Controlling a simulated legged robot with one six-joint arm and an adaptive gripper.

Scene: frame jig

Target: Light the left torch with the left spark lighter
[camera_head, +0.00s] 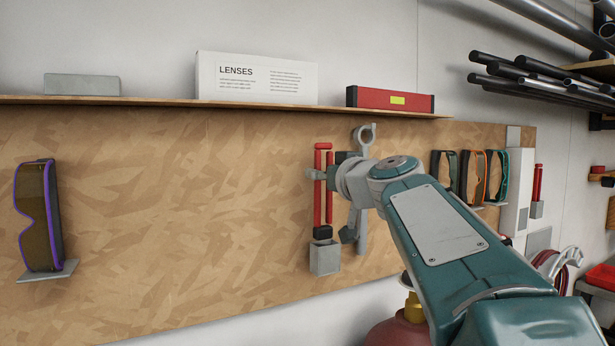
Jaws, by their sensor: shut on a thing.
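A red spark lighter (318,205) with a long looped handle stands upright on the board. Its black lower end is at the mouth of a small grey holder (325,262). My gripper (324,168) is shut on the lighter's upper part, reaching it from the right; the fingers are small and partly hidden by my wrist. A second red lighter (537,182) stands in a holder at the far right. A dark red rounded vessel with a brass-coloured neck (398,333) shows at the bottom, partly behind my arm; I cannot tell whether it is a torch.
A grey ring-ended tool (363,135) hangs close behind my wrist. Goggles (38,215) sit on a bracket at left; several more (473,178) hang at right. The shelf (150,100) holds a LENSES box (256,92) and a red level (385,98). The board's left-middle is bare.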

